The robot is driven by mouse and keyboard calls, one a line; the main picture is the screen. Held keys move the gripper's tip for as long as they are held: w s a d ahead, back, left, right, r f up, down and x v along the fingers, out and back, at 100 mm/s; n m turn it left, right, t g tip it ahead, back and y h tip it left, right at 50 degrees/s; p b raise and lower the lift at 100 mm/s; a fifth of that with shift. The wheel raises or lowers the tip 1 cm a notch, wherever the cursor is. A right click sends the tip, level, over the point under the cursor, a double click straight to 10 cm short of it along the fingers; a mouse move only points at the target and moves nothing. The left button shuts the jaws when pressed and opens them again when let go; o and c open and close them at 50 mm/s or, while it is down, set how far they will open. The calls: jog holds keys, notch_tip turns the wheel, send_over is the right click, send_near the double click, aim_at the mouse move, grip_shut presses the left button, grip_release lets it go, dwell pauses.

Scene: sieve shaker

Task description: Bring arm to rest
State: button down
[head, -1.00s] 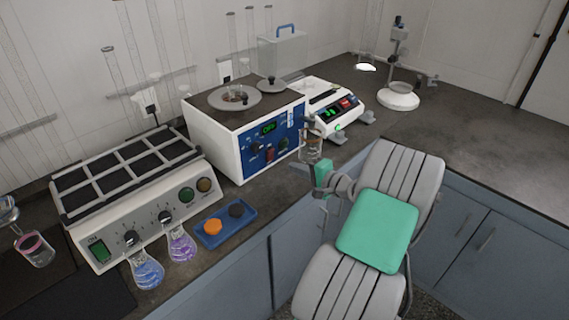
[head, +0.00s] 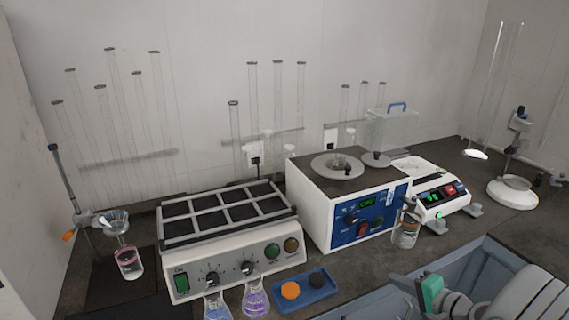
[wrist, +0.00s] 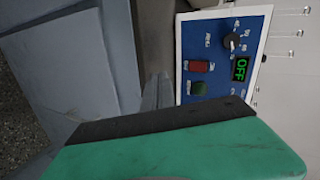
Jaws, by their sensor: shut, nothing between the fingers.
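My gripper (head: 402,281) is low at the right of the head view, in front of the bench edge and below the sieve shaker. Its fingers are together and hold nothing. My arm, with grey covers and a green part, fills the lower right corner. The sieve shaker (head: 308,212) is a white box with a dark top and a blue front panel. The wrist view shows that blue panel (wrist: 214,70) with a green OFF display, a red switch and a green button. My green and black gripper housing covers the bottom of the wrist view.
A clear bottle (head: 406,232) stands before the shaker's right side. A blue tray (head: 318,291) holds an orange and a dark piece. Blue-grey cabinets (wrist: 75,55) lie below the bench.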

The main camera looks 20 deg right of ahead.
jog(key=s+a+f+g, duration=0.3)
jog(key=s+f, duration=0.2)
jog(key=f, duration=0.4)
jog(key=s+a+f+n+g+y, duration=0.1)
jog(key=s+a+g, duration=0.25)
jog(key=s, duration=0.35)
jog(key=s+a+f+n+g, duration=0.1)
jog(key=s+a+g, duration=0.2)
jog(key=s+g, duration=0.35)
jog(key=w+a+r+n+h+p, duration=0.1)
jog(key=a+r+n+h+p, duration=0.3)
jog(key=r, duration=0.6)
jog(key=w+a+r+n+t+p, duration=0.1)
jog(key=w+a+r+n, duration=0.3)
jog(key=a, duration=0.5)
jog(key=w+a+r+n+t+p, duration=0.1)
jog(key=w+a+r+n+t, duration=0.1)
jog(key=w+a+r+n, duration=0.2)
jog(key=w+a+r, duration=0.2)
jog(key=a+r, duration=0.2)
jog(key=r, duration=0.1)
jog(key=shift+w+a+r, duration=0.2)
jog(key=shift+a+r, duration=0.05)
jog(key=shift+a, duration=0.1)
